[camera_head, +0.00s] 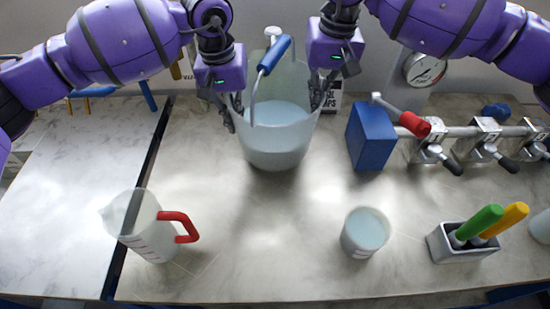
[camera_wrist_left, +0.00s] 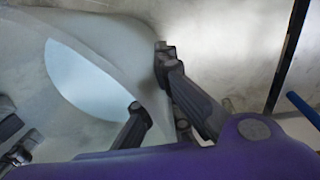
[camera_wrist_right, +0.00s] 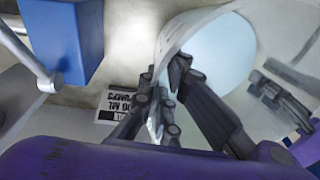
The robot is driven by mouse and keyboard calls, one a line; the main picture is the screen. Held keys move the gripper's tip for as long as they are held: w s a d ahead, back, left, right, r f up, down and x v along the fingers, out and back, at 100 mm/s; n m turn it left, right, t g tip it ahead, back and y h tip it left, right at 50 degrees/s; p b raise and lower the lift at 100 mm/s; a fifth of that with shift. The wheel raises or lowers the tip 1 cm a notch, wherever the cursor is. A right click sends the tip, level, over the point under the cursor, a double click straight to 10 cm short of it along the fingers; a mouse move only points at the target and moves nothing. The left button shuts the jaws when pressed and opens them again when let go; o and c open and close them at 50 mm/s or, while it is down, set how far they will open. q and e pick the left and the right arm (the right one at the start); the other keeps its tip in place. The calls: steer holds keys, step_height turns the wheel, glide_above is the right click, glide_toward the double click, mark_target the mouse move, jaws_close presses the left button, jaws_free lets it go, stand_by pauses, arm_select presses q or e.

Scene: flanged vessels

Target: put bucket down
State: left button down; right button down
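A translucent bucket (camera_head: 275,143) holding pale liquid stands upright at the back middle of the table. It seems to rest on the table, though its base contact is not clear. Its blue-gripped handle (camera_head: 273,56) is raised. My left gripper (camera_head: 234,114) is at the bucket's left rim. In the left wrist view my left gripper (camera_wrist_left: 149,82) has its fingers apart on either side of the wall (camera_wrist_left: 112,62). My right gripper (camera_head: 321,92) is at the right rim. In the right wrist view my right gripper (camera_wrist_right: 163,73) straddles the wall, with a smaller gap showing between its fingers.
A measuring jug (camera_head: 138,225) with a red handle stands front left. A small cup (camera_head: 365,232) and a holder (camera_head: 463,245) with green- and yellow-handled tools stand front right. A blue block (camera_head: 371,137) and a valved pipe (camera_head: 465,131) are right of the bucket. The middle table is clear.

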arm_select(q)
steer(key=shift+w+f, duration=0.2)
steer(key=shift+w, duration=0.15)
arm_select(e)
steer(key=shift+s+a+f, duration=0.15)
steer(key=shift+s+f, duration=0.05)
steer(key=shift+f, duration=0.3)
arm_select(q)
steer(key=c, duration=2)
jaws_free()
steer(key=shift+s+f, duration=0.15)
arm_select(e)
steer(key=c, duration=2)
jaws_free()
arm_select(q)
steer(key=shift+s, duration=0.15)
steer(key=shift+f, duration=0.15)
arm_select(e)
steer(key=shift+w, duration=0.1)
